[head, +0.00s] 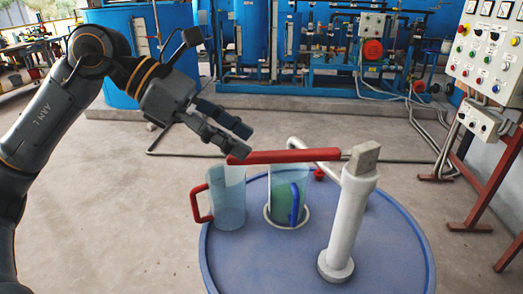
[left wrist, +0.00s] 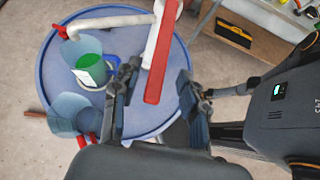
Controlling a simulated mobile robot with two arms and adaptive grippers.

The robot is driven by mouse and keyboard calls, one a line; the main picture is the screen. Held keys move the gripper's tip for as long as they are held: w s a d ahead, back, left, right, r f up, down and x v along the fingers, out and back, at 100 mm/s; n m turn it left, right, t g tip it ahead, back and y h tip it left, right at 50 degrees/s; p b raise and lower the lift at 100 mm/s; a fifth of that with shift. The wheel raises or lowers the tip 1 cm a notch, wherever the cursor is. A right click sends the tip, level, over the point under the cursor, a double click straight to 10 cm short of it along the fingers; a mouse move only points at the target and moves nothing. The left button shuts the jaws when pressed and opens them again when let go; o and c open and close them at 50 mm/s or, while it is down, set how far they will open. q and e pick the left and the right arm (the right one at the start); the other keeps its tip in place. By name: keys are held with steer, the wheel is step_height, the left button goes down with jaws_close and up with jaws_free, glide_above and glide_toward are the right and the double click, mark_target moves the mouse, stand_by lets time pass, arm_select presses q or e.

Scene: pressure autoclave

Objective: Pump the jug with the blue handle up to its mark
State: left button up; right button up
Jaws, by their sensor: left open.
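The jug with the blue handle (head: 273,208) stands upright on the round blue table under the white pump's spout. It holds green liquid, also visible from above in the left wrist view (left wrist: 88,48). I cannot make out its mark clearly. The white pump (head: 347,225) has a long red lever (head: 285,156), roughly level and pointing left. My left gripper (head: 241,141) is open at the lever's free end. In the left wrist view, the lever end (left wrist: 158,80) lies between the spread fingers (left wrist: 157,88), with gaps on both sides. My right gripper is out of view.
A clear jug with a red handle (head: 229,200) stands left of the blue-handled jug and looks empty. The blue tabletop (head: 265,265) is bare at the front. A control panel (head: 490,55) stands at right; blue tanks and pipework (head: 265,35) are behind. A small red knob (head: 319,174) is by the spout.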

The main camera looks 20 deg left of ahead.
arm_select(q)
steer(key=shift+v, duration=2.3)
steer(key=shift+d, duration=0.1)
